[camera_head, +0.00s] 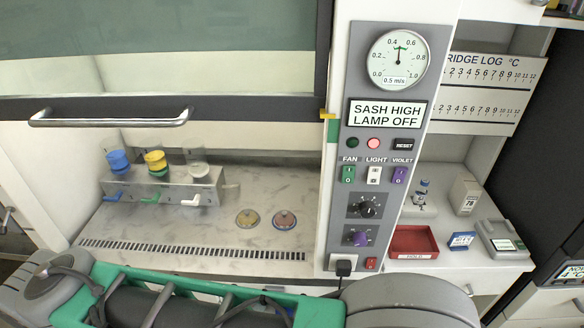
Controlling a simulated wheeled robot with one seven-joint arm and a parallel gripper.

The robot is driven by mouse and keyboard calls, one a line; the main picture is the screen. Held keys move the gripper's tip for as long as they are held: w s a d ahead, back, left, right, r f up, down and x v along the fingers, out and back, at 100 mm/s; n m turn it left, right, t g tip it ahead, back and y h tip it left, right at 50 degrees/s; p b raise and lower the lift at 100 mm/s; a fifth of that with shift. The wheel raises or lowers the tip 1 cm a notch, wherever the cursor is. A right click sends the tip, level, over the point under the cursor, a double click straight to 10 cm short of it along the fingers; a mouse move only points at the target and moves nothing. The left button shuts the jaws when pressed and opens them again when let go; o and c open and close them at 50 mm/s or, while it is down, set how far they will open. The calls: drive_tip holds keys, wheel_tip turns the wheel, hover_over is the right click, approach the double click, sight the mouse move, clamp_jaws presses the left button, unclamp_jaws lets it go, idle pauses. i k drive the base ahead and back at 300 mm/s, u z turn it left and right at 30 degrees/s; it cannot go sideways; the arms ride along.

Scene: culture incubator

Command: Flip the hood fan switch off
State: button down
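The hood fan switch (347,175) is a small green rocker under the FAN label on the grey control panel (344,230). Which side of the rocker is pressed in is too small to tell. To its right are a white LIGHT switch (374,175) and a purple VIOLET switch (399,175). The airflow gauge (397,60) at the panel's top has its needle near the middle of the scale. The display (386,113) reads SASH HIGH LAMP OFF. My arm crosses the bottom of the picture, below the panel. My gripper is not in view.
The hood sash handle (110,121) sticks out at left. The hood floor (180,235) holds a rack (160,180) and two small lidded dishes. Knobs (364,207) and a plugged black cord (343,267) are low on the panel. A red tray (412,242) stands right.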

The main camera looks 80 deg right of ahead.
sight(349, 172)
drive_tip(key=z, duration=0.05)
drive_tip(key=k, duration=0.2)
drive_tip(key=u, duration=1.3)
drive_tip(key=i, duration=0.75)
drive_tip(key=z, duration=4.75)
drive_tip(key=i, duration=0.5)
drive_tip(key=z, duration=1.05)
